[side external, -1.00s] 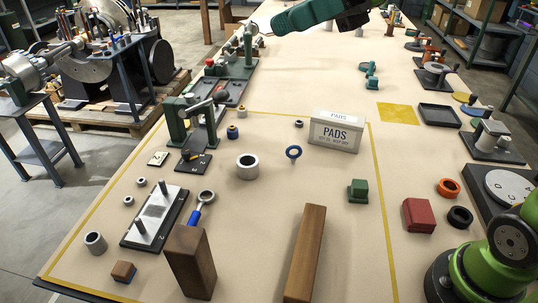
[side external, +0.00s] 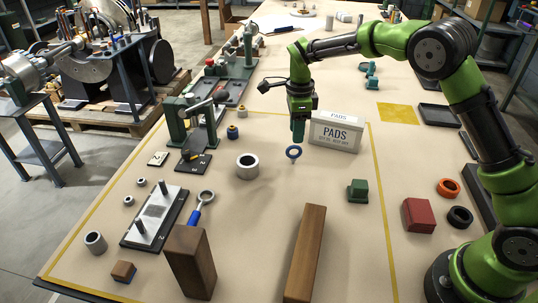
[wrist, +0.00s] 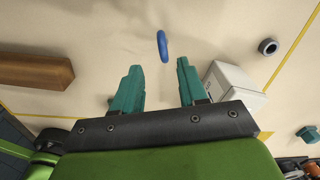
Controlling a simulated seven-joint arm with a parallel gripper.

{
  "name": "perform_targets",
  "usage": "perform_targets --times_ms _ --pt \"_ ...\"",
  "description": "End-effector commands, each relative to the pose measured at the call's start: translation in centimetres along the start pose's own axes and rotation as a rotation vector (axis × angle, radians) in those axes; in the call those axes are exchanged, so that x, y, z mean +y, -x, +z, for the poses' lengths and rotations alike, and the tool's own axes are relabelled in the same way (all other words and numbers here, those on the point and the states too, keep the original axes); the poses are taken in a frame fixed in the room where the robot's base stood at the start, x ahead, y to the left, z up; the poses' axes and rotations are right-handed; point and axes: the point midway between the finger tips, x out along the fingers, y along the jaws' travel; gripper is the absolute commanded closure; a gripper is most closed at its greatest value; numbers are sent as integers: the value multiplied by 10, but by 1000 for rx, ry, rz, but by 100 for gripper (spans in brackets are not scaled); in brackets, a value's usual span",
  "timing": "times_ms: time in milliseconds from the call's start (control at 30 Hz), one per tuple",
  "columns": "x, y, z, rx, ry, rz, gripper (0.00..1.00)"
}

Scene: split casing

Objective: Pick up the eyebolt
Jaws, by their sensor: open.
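The eyebolt, a blue ring (side external: 293,152), stands on the beige table near the middle, left of the PADS box. In the wrist view the ring (wrist: 162,46) shows nearly edge-on, ahead of the gap between the fingertips. My gripper (side external: 298,138) points down just above and behind the ring in the side view, and appears apart from it. Its two teal fingers (wrist: 158,65) are open with nothing between them. The eyebolt's lower part is too small to make out clearly.
The white PADS box (side external: 336,131) stands close on the right of my gripper; it also shows in the wrist view (wrist: 236,84). A grey collar (side external: 248,166) lies left of the eyebolt. A long wooden bar (side external: 306,255) lies in front. Table between them is clear.

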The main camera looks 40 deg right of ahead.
Motion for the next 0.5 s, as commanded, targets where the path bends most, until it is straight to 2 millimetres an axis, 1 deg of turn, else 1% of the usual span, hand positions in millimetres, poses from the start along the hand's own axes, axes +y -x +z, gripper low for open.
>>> perform_targets --times_ms 33,100,200,367,500 --pt "1 -12 -1 2 -1 5 58" --pt "0 -24 -1 1 -1 3 58" --pt "0 -38 0 0 -2 3 58" --pt "0 -47 0 -1 0 2 58" --pt "-3 -64 1 0 -2 4 58"
